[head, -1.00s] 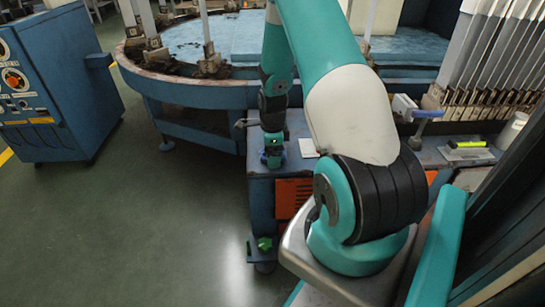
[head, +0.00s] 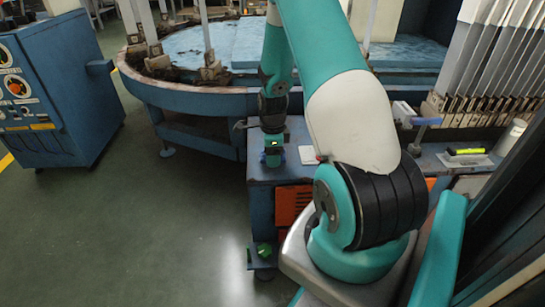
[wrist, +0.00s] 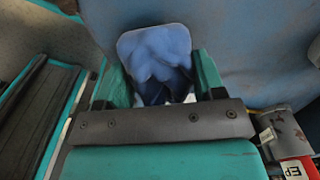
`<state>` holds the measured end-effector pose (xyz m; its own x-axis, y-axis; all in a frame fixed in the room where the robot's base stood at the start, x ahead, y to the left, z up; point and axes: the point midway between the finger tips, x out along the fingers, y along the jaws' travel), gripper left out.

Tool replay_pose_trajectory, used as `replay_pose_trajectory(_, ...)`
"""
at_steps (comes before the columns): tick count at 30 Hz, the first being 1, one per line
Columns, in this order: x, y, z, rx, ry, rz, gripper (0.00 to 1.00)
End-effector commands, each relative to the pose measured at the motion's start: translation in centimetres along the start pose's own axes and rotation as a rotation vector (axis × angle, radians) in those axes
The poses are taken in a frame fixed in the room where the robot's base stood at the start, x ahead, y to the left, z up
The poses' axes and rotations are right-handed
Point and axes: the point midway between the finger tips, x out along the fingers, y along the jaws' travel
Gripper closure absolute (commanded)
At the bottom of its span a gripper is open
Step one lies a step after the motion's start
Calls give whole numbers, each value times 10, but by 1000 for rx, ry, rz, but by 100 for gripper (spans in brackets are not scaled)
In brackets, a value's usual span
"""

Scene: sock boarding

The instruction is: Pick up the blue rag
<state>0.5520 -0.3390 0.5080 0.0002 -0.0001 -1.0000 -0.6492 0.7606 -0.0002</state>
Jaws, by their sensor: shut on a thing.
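The blue rag (wrist: 155,55) is a crumpled, light blue cloth at the top middle of the wrist view. It sits between the two green fingers of my gripper (wrist: 153,80), which are shut on it. Its lower part is hidden behind the dark bar of the gripper. In the head view my gripper (head: 272,158) points down at the left end of the blue bench (head: 270,185). The rag cannot be made out there.
A large round blue table (head: 190,95) stands behind the gripper. A blue control cabinet (head: 60,100) is at the left. A white card (head: 308,154), a trowel-like tool (head: 465,152) and upright sock boards (head: 490,60) are to the right. The floor at left is clear.

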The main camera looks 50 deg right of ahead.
Motion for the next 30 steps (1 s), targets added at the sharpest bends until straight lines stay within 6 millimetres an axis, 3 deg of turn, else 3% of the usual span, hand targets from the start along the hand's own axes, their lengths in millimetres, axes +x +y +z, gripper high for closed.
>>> replay_pose_trajectory(9,-93,-1,0,0,-1,-5,64)
replay_pose_trajectory(15,-144,-1,0,0,-1,-3,64)
replay_pose_trajectory(21,-172,0,0,0,0,0,64)
replay_pose_trajectory(30,-179,0,0,0,0,1,64)
